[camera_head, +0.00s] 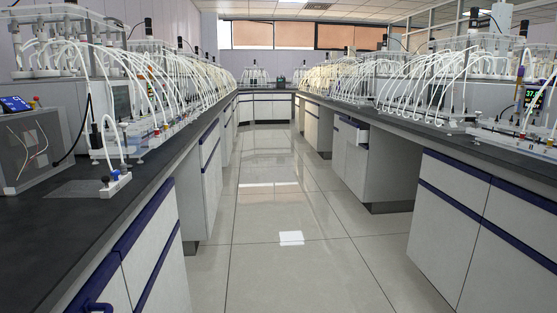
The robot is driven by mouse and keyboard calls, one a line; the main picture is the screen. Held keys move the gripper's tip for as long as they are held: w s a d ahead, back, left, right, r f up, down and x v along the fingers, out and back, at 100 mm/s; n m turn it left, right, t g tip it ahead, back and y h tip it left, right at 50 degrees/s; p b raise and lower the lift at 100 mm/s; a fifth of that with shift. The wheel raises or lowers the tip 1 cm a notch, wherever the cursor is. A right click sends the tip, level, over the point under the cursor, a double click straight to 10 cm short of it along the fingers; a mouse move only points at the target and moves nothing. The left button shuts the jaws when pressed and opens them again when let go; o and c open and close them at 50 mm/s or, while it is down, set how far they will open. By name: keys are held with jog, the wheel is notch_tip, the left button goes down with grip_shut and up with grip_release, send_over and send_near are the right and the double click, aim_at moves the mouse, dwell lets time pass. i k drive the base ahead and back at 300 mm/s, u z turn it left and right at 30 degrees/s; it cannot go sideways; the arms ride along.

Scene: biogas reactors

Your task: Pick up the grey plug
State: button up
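I cannot make out a grey plug for certain. A small white block (112,186) lies on the left bench near the front. A small dark knob or plug (105,181) sits on it, too small to tell whether it is grey. A blue one (115,175) sits beside it. A white tube loops down to the block. My gripper is not in view.
The dark left bench (60,235) has free room at its front. A grey box (32,150) with a screen stands at the far left. Rows of reactors with white tubes line both benches. The tiled aisle (290,270) is clear.

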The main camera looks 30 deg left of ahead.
aim_at(123, 166)
jog(key=i, duration=1.65)
jog(key=u, duration=3)
jog(key=i, duration=0.9)
jog(key=z, duration=0.05)
